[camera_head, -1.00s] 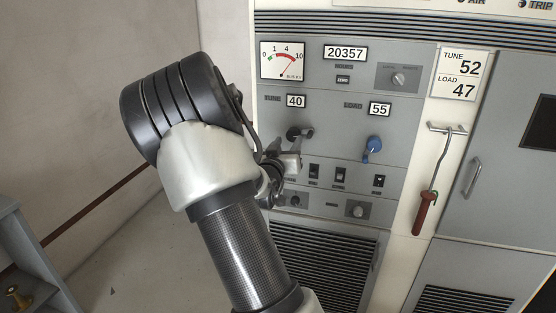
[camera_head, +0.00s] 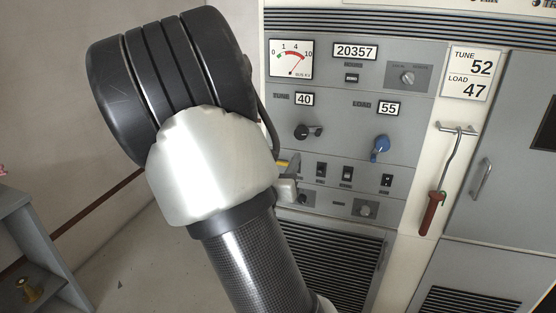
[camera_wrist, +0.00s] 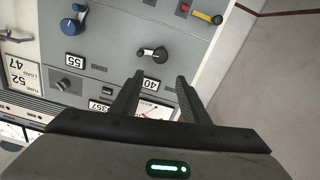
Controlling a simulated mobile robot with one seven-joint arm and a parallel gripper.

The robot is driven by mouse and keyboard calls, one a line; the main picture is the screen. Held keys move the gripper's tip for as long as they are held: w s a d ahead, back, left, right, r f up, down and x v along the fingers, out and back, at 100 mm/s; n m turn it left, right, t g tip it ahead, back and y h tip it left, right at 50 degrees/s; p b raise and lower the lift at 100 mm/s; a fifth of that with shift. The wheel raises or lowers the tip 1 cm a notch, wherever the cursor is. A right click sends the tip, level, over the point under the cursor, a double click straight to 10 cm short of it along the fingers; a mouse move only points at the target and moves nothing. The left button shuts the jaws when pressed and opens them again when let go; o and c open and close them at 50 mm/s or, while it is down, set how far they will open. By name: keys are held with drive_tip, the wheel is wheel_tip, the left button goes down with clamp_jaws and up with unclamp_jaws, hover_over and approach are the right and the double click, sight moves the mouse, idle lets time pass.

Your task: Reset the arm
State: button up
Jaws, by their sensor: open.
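My arm fills the left and middle of the head view, its large dark joint in front of the pale wall. My gripper shows in the wrist view (camera_wrist: 155,95), its two dark fingers apart with nothing between them. The fingers point toward the grey transmitter panel (camera_head: 330,120), apart from the black tune knob (camera_wrist: 152,54), which also shows in the head view (camera_head: 307,131). In the head view the gripper is mostly hidden behind my arm.
The panel carries a blue load knob (camera_head: 380,148), a meter (camera_head: 292,58) and several switches. A red-handled hook (camera_head: 433,205) hangs to the right. A grey shelf (camera_head: 40,240) with a brass part (camera_head: 30,289) stands at lower left. Floor between is clear.

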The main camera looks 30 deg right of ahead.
drive_tip(key=shift+w, duration=0.1)
drive_tip(key=s+a+r+n+g+y+p, duration=0.1)
drive_tip(key=s+a+r+n+y+p, duration=0.2)
drive_tip(key=a+y, duration=0.55)
drive_tip(key=a+r+n+y+p, duration=0.1)
drive_tip(key=a+r+y+p, duration=0.35)
drive_tip(key=a, duration=0.75)
drive_tip(key=s+a+r+n+g+p, duration=0.1)
drive_tip(key=s+r+n+g, duration=0.1)
drive_tip(key=s, duration=0.8)
drive_tip(key=s+a+r+n+g+p, duration=0.1)
drive_tip(key=s+a+r+g, duration=0.1)
drive_tip(key=s, duration=0.8)
drive_tip(key=shift+a+r+n+g+y+p, duration=0.35)
drive_tip(key=shift+r+g, duration=0.25)
drive_tip(key=shift+r, duration=0.3)
drive_tip(key=shift+d, duration=0.1)
